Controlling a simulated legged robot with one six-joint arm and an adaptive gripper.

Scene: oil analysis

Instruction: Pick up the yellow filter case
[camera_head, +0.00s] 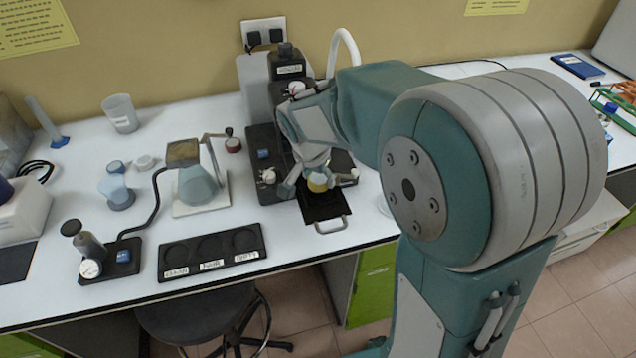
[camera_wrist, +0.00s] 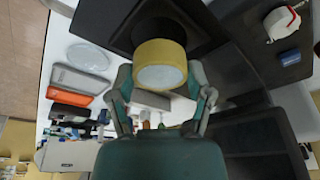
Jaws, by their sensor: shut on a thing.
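The yellow filter case (camera_wrist: 159,66) is a short yellow cylinder with a pale round face. In the wrist view it sits between the two fingers of my gripper (camera_wrist: 160,88), which is shut on it. In the head view the yellow case (camera_head: 318,183) shows small under my gripper (camera_head: 318,179), over the black handled tray (camera_head: 322,206) at the front of the black machine (camera_head: 262,140). My arm hides part of the machine. I cannot tell whether the case touches the tray.
A black three-slot holder (camera_head: 211,252) lies near the table's front edge. A flask on a white stand (camera_head: 200,190) is left of the machine. A stool (camera_head: 205,315) stands below the edge. White table between the flask and the clear beaker (camera_head: 121,113) is partly free.

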